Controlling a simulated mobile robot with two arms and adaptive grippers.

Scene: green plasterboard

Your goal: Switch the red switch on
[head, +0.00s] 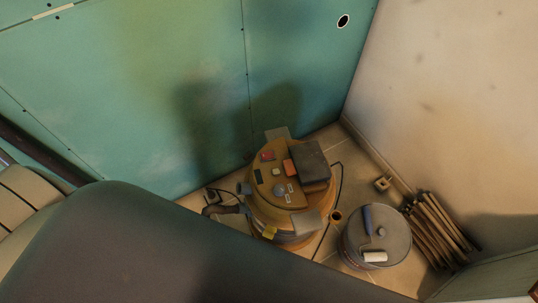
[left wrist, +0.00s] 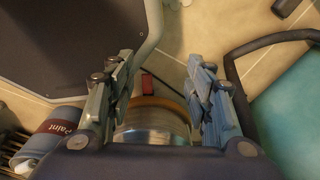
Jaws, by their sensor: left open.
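A round yellow-orange machine (head: 262,196) stands on the floor near the green wall. Its sloping top carries a small red piece (head: 268,155) and an orange-red block (head: 289,167); I cannot tell which one is the red switch. In the left wrist view, a small red piece (left wrist: 148,82) lies between the fingers in the picture, beyond an orange rim and a shiny metal drum (left wrist: 152,122). I cannot tell whether it is the switch. My left gripper (left wrist: 160,66) is open, with nothing between its fingers. My right gripper is not in view.
A grey bucket (head: 359,252) with a blue-handled roller (head: 370,222) on its lid stands right of the machine, near a stack of sticks (head: 437,229). The green wall (head: 120,105) and pale wall (head: 450,100) meet behind. A black hose (left wrist: 265,41) curves at right.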

